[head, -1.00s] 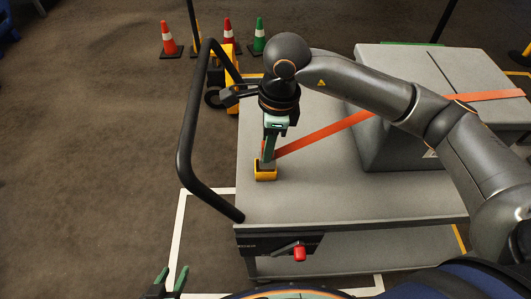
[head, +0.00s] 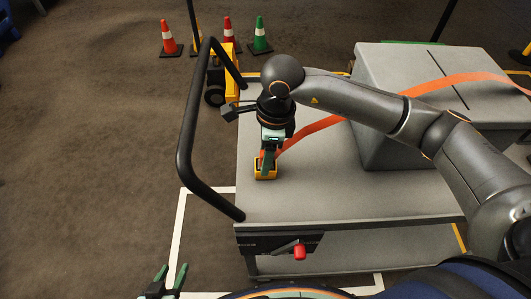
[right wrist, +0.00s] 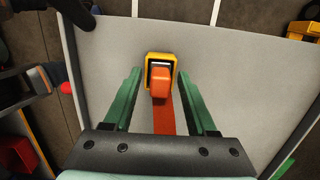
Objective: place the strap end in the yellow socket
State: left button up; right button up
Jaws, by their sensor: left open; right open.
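The yellow socket (head: 265,175) stands on the grey cart top near its left side. It also shows in the right wrist view (right wrist: 150,58). The orange strap (head: 318,127) runs from the socket over the grey block, slack and curved. Its orange end (right wrist: 161,82) overlaps the socket opening, with part of the dark opening showing beyond it; I cannot tell how deep it sits. My right gripper (head: 267,162) is over the socket, its green fingers open on either side of the strap end, with gaps. My left gripper (head: 168,280) is open and empty at the bottom left, away from the cart.
The large grey block (head: 420,100) fills the cart's right part. A black handle bar (head: 187,135) rises along its left side. A red-tipped lever (head: 299,253) is on the front edge. Several cones stand on the floor behind. The front of the cart top is clear.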

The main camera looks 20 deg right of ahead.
notch_tip(320, 180, up, 12)
jog(key=d, duration=0.1)
jog(key=shift+s+d+r, duration=0.15)
jog(key=shift+s+d, duration=0.05)
jog(key=shift+d, duration=0.05)
dwell(0.5)
